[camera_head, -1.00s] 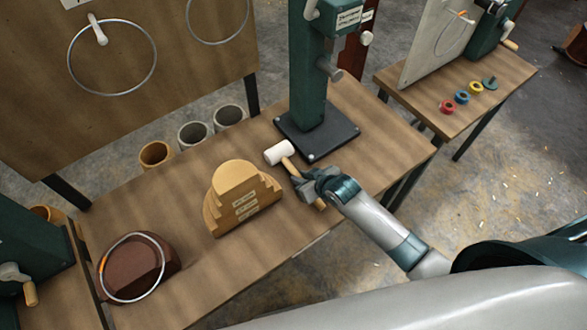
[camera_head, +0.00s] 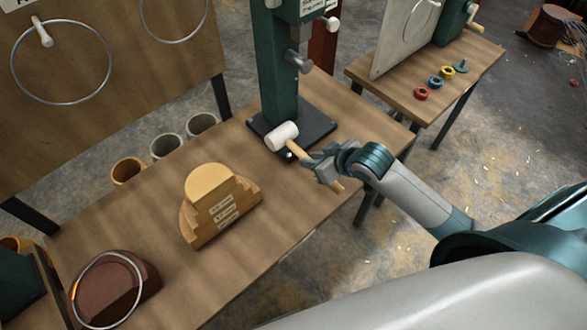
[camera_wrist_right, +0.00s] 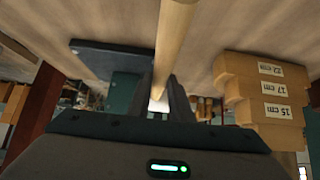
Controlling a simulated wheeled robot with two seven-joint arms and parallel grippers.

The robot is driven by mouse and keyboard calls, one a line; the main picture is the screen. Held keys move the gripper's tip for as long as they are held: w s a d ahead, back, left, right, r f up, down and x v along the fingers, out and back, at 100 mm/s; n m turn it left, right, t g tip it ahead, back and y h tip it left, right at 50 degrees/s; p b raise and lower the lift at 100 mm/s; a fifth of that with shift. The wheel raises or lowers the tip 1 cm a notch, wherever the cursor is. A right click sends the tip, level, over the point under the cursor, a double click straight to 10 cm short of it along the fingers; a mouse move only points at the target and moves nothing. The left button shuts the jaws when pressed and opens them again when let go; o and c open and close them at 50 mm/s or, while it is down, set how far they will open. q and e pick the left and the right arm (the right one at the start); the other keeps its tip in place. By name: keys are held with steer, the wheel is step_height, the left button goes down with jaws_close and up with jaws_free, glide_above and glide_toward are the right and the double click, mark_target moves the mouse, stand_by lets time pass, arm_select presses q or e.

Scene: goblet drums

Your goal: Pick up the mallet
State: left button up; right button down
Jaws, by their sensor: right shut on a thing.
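The mallet has a white head (camera_head: 283,136) and a light wooden handle (camera_head: 298,151). My right gripper (camera_head: 318,164) is shut on the handle, with the head sticking out to its upper left and the handle's end showing past the fingers. In the head view the mallet appears above the table, its head overlapping the dark base plate of the green stand. In the right wrist view the wooden handle (camera_wrist_right: 176,40) runs between the fingers (camera_wrist_right: 163,92). My left gripper is not in view.
A stepped wooden block (camera_head: 215,203) with labels stands on the wooden table (camera_head: 190,270). The green stand (camera_head: 277,70) on its dark plate is behind the mallet. A brown drum body with a metal ring (camera_head: 118,285) lies front left. A second table (camera_head: 400,88) holds small coloured rings.

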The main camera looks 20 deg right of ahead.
steer(key=shift+s+d+r+b, duration=0.2)
steer(key=shift+s+d+r, duration=0.1)
steer(key=shift+d+r, duration=0.3)
steer(key=shift+s+d+r+b, duration=0.15)
steer(key=shift+s+d+r, duration=0.15)
steer(key=shift+d, duration=0.35)
steer(key=shift+w+r, duration=0.1)
steer(key=shift+w, duration=0.05)
stand_by(0.9)
